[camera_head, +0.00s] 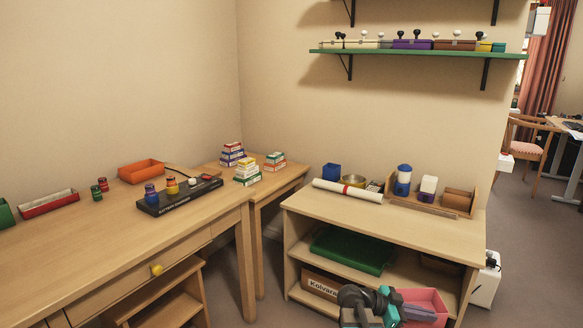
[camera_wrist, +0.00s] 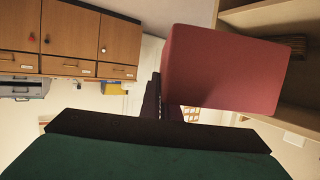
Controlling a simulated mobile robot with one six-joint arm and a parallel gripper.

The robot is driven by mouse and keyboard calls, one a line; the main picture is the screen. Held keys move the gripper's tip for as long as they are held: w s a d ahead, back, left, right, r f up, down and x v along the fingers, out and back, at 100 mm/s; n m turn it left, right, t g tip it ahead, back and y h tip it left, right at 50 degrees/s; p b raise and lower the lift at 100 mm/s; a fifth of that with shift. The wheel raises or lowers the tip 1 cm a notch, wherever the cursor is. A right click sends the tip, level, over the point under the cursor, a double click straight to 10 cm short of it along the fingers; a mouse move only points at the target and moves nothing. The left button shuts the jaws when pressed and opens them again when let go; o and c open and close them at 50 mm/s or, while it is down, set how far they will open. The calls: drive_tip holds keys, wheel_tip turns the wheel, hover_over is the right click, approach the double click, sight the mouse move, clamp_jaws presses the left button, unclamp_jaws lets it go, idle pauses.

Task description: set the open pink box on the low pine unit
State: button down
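The open pink box (camera_head: 428,300) is at the bottom right of the head view, in front of the low pine unit's lower right part and below its top. My gripper (camera_head: 402,309) is at the box's left side. In the wrist view the pink box (camera_wrist: 225,70) is large, right beside a dark finger (camera_wrist: 157,100). The gripper appears shut on the box's wall; the other finger is hidden. The low pine unit (camera_head: 390,220) has a flat top with a bare strip along its front.
On the unit's top are a blue container (camera_head: 331,171), a brass bowl (camera_head: 354,180), a white roll with a red band (camera_head: 347,190) and a wooden tray (camera_head: 432,208) of items. A green box (camera_head: 352,250) is on its shelf. A desk (camera_head: 120,240) stands left.

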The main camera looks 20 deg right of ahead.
drive_tip(key=w+a+r+n+t+y, duration=0.3)
drive_tip(key=w+a+r+n+t, duration=0.3)
drive_tip(key=w+a, duration=0.55)
drive_tip(key=w+a+r+n+t+y, duration=0.3)
drive_tip(key=w+a+r+n+t, duration=0.4)
drive_tip(key=a, duration=0.7)
drive_tip(key=w+a+r+n+t+y, duration=0.3)
drive_tip(key=w+a+r+n+t, duration=0.25)
drive_tip(key=w+a, duration=0.65)
drive_tip(key=a+r+n+y+p, duration=0.1)
drive_tip(key=a+r+y+p, duration=0.1)
drive_tip(key=r+p, duration=0.9)
drive_tip(key=w+a+r+n+y+p, duration=0.1)
drive_tip(key=a+r+n+y+p, duration=0.1)
drive_tip(key=r+p, duration=0.8)
wheel_tip(320, 180, up, 6)
drive_tip(key=shift+w+a+r+t+y+p, duration=0.1)
drive_tip(key=shift+w+a+t+y+p, duration=0.1)
drive_tip(key=shift+a+t+y+p, duration=0.2)
drive_tip(key=shift+s, duration=0.1)
